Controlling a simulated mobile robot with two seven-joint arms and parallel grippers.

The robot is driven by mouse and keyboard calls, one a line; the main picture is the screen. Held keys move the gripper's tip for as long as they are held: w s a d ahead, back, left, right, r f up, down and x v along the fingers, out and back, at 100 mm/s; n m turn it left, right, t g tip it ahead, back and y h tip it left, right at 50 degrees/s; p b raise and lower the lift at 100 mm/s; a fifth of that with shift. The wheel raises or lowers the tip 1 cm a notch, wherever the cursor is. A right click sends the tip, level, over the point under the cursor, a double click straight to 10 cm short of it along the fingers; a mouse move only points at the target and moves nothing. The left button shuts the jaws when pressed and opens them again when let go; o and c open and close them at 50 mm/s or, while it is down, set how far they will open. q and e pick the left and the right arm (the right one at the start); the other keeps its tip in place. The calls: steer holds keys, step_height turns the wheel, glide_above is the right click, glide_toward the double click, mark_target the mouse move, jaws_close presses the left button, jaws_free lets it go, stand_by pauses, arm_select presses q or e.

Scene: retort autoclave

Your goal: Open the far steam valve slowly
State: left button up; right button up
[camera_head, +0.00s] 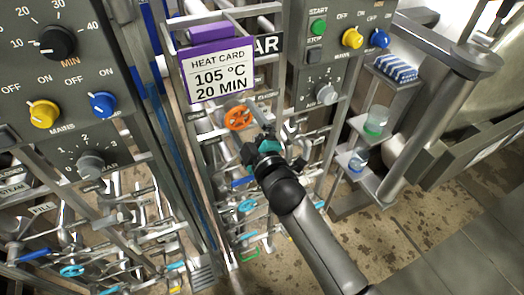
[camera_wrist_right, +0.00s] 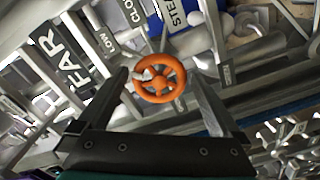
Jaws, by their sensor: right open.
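The steam valve is an orange spoked handwheel (camera_head: 239,118) below the heat card in the head view. In the right wrist view the orange handwheel (camera_wrist_right: 160,78) is near the centre, between and beyond the fingertips. A tilted "FAR" label (camera_wrist_right: 62,62) and a partly seen "STE" label (camera_wrist_right: 178,12) are near it. My right gripper (camera_head: 252,148) is just below and right of the wheel. In the wrist view my right gripper (camera_wrist_right: 163,90) is open, its fingers on either side of the wheel; I cannot tell whether they touch it. My left gripper is not in view.
A purple-edged heat card (camera_head: 220,78) reading 105 °C, 20 MIN hangs above the wheel. A control panel (camera_head: 320,75) stands to its right and another (camera_head: 62,85) at the left. Pipes and blue handwheels (camera_head: 72,270) crowd below. Shelves (camera_head: 385,130) hold containers.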

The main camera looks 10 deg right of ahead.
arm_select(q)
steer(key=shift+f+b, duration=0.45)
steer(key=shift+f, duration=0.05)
arm_select(e)
steer(key=v, duration=1.2)
steer(key=shift+s, duration=0.3)
stand_by(0.4)
